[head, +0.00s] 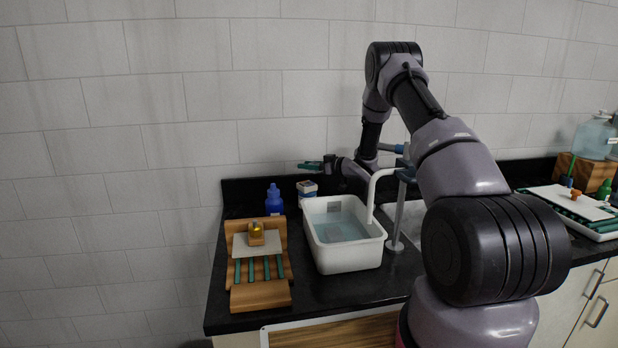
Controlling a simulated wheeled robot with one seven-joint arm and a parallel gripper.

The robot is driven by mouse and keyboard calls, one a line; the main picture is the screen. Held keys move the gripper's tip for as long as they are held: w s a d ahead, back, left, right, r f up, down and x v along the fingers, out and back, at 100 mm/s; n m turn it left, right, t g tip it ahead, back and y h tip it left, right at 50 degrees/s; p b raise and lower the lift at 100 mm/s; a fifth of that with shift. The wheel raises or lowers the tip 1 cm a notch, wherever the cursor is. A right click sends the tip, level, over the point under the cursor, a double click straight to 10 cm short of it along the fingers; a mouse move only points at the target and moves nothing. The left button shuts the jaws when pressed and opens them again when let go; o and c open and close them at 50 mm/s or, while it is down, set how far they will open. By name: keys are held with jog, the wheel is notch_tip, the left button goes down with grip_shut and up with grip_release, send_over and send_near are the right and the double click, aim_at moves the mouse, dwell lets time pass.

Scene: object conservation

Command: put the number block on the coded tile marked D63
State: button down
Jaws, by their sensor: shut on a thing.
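My gripper (318,164) is at the end of my arm, above the back left of the white tub, near the wall. It is shut on a small dark green thing (306,166), too small to identify surely. No code such as D63 is readable in the head view, and I cannot tell which thing is the coded tile or the number block. Green rods lie below the plate.
The white tub (350,259) holds water (340,230) and stands below my gripper. A blue bottle (274,203) and a small white-and-blue box (306,187) stand behind it. A faucet (394,215) is right of the tub. A white tray (600,234) is far right.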

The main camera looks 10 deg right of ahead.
aim_at(308, 181)
jog(key=shift+f, duration=2.05)
jog(key=shift+f, duration=0.2)
jog(key=shift+c, duration=2.2)
grip_release()
jog(key=shift+r, duration=0.1)
